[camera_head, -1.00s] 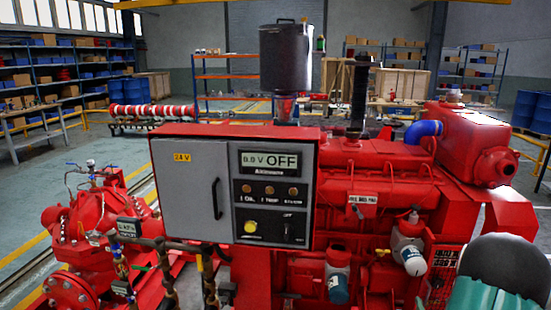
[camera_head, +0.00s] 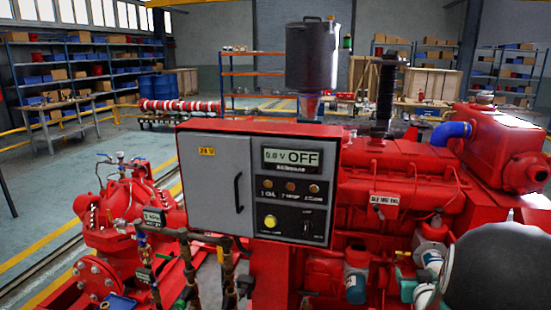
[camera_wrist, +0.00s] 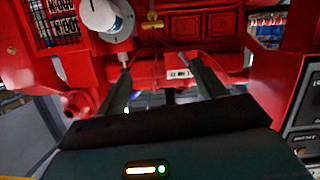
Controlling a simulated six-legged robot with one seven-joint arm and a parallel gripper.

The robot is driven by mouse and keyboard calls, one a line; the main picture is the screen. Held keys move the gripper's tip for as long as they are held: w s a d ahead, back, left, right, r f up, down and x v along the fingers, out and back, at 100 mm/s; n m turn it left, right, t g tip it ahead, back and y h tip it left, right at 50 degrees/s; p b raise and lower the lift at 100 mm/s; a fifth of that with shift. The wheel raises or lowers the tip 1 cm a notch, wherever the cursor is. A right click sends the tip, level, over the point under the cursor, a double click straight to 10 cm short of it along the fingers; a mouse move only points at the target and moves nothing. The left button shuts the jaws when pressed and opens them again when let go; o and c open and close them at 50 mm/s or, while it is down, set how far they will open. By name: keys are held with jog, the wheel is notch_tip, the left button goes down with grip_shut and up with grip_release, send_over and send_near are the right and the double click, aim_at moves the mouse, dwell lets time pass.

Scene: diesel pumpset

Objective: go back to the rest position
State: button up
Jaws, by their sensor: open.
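My gripper (camera_wrist: 157,68) shows in the wrist view, its two dark fingers spread apart with nothing between them. Behind the fingers is the red engine (camera_wrist: 230,25) of the pumpset. In the head view a dark rounded part of my arm is at the lower right, in front of the engine (camera_head: 385,185); the fingers cannot be seen there. The red control panel (camera_head: 260,185) stands left of my arm, its display reading 0.0 V OFF.
Shelves (camera_head: 85,75) line the back wall. Open floor (camera_head: 40,210) lies left of the pump.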

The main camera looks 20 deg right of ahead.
jog(key=a+r+n+g+y, duration=0.15)
jog(key=a+r, duration=0.25)
jog(key=a, duration=0.7)
jog(key=a+r+g+y, duration=0.2)
jog(key=a+r, duration=0.3)
jog(key=a, duration=0.5)
jog(key=s+a+r+n+g+y, duration=0.2)
jog(key=s+a+n+g+y, duration=0.1)
jog(key=s+a, duration=1.1)
jog(key=a+y, duration=0.1)
jog(key=a, duration=0.3)
jog(key=shift+s, duration=0.4)
jog(key=shift+g, duration=0.25)
